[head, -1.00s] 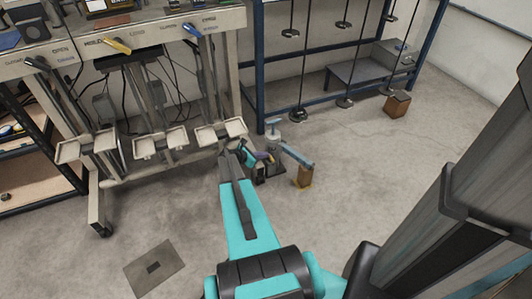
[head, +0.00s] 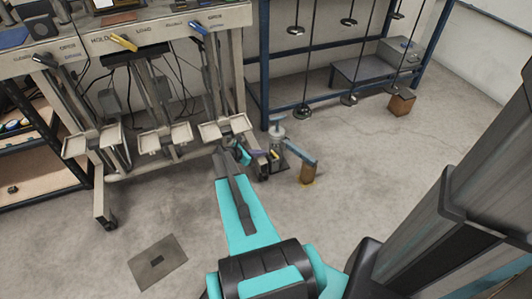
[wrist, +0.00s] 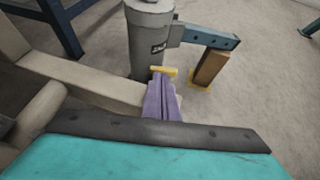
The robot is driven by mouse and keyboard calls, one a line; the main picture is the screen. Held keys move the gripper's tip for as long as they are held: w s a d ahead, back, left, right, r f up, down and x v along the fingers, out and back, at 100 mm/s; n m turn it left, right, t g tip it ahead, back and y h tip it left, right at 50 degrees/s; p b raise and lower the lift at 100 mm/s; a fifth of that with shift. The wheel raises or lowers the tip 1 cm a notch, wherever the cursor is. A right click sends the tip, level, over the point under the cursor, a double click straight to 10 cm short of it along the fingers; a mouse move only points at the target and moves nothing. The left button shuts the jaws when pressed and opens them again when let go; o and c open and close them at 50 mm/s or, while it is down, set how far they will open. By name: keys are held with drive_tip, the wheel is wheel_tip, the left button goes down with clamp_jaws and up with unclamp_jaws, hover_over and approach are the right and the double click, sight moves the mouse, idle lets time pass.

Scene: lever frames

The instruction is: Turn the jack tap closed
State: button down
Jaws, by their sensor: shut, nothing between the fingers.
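The jack is a grey cylinder (wrist: 148,38) with a dark label, standing on the floor; in the head view its top (head: 277,130) shows beyond my arm. A small yellow bar (wrist: 163,71), which looks like the tap handle, sits low at the cylinder's front. My gripper (wrist: 162,80) has purple fingers, shut and empty, with the tips right at the yellow bar; I cannot tell whether they touch it. In the head view my gripper (head: 264,154) is small beside the jack's base.
A blue bar (wrist: 208,38) runs right from the jack to a wooden block (wrist: 210,68) on a yellow base. A beige bench leg (wrist: 85,82) lies close on the left. A pedal bench (head: 160,140) and blue rack (head: 258,80) stand behind.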

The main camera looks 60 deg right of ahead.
drive_tip(key=p+v, duration=0.1)
drive_tip(key=v, duration=0.7)
drive_tip(key=shift+w, duration=0.3)
